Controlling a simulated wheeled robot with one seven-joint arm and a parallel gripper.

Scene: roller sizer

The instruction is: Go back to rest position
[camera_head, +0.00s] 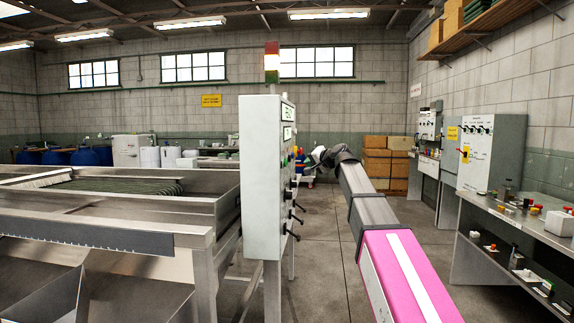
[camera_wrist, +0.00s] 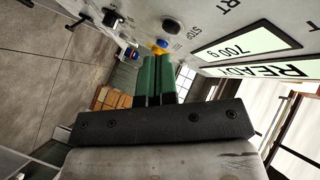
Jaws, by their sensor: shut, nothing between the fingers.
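My gripper (camera_wrist: 157,60) shows in the wrist view with its two green fingers shut together and nothing between them. In the head view my arm reaches forward, and its dark wrist end (camera_head: 320,156) is beside the control panel (camera_head: 262,180). The panel is a tall grey-white box with buttons and black levers on its right face. In the wrist view the fingertips point toward a blue and yellow control (camera_wrist: 160,46) and a dark round button (camera_wrist: 172,27). I cannot tell whether the fingers touch the panel. A lit display (camera_wrist: 265,70) reads READY.
The metal roller machine (camera_head: 110,240) fills the left. A stack light (camera_head: 272,62) tops the panel. A workbench (camera_head: 525,228) with small parts and control boxes stands along the right wall. Brown boxes (camera_head: 377,165) stand at the back. Open floor (camera_head: 325,220) lies between panel and bench.

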